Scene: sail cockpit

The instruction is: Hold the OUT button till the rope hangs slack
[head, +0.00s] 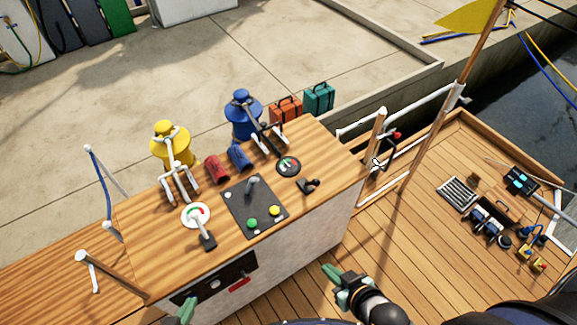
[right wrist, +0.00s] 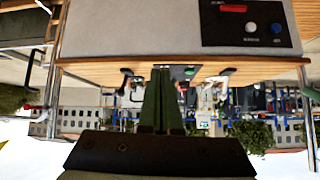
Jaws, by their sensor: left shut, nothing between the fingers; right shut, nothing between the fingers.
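I cannot read which button is OUT. The console's front has a black panel (head: 207,283); in the right wrist view this panel (right wrist: 246,27) shows a red part, a white knob and a blue knob. A blue rope (head: 101,190) hangs along the left rail. My left gripper (head: 186,308) is shut and empty at the bottom edge, mostly out of frame. My right gripper (head: 330,272) is shut and empty, right of the console, touching nothing.

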